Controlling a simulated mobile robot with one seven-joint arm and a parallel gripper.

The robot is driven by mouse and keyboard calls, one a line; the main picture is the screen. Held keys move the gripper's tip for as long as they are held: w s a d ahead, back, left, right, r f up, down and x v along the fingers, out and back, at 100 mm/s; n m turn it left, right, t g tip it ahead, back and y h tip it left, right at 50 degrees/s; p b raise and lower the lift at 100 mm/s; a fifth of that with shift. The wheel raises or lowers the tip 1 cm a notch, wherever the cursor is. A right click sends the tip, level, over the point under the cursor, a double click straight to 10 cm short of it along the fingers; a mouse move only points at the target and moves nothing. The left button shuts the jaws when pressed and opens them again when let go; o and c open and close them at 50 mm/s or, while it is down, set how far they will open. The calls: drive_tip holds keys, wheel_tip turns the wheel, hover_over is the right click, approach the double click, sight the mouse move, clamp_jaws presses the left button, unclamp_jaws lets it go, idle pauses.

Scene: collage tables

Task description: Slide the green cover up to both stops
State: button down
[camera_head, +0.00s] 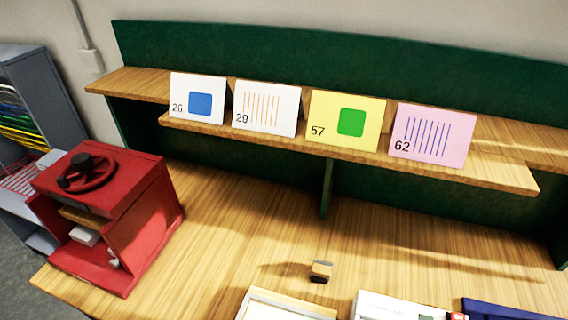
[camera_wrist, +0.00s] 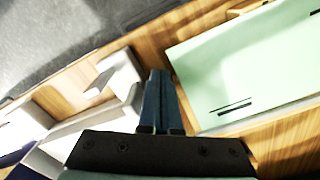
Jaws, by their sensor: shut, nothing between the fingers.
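A flat pale green panel (camera_wrist: 245,60), which looks like the green cover, lies on the wooden table at the right of the wrist view. Two short dark bars (camera_wrist: 232,107) show near its lower edge; I cannot tell whether they are stops. My gripper (camera_wrist: 159,74) points away from the wrist camera, its dark fingers shut together and empty. In the picture the fingertips are just left of the green panel; I cannot tell their height above the table. My gripper and the green panel cannot be made out in the head view.
A white open-sided holder (camera_wrist: 122,85) is close left of my fingers. The head view shows a red press (camera_head: 135,215), a small wooden stamp (camera_head: 321,271), a pale tray (camera_head: 285,306) and a shelf (camera_head: 500,174) with several cards. The table's middle is mostly clear.

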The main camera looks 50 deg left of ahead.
drive_tip(key=shift+a, duration=0.1)
idle(0.3)
drive_tip(key=shift+s+a+p, duration=0.35)
drive_tip(key=shift+s+a, duration=0.1)
drive_tip(key=shift+a, duration=0.15)
drive_tip(key=shift+w+d+r, duration=0.1)
drive_tip(key=shift+w+d, duration=0.2)
drive_tip(key=shift+d, duration=0.15)
drive_tip(key=shift+r, duration=0.1)
wheel_tip(320, 180, up, 7)
drive_tip(key=p, duration=0.7)
drive_tip(key=shift+w, duration=0.1)
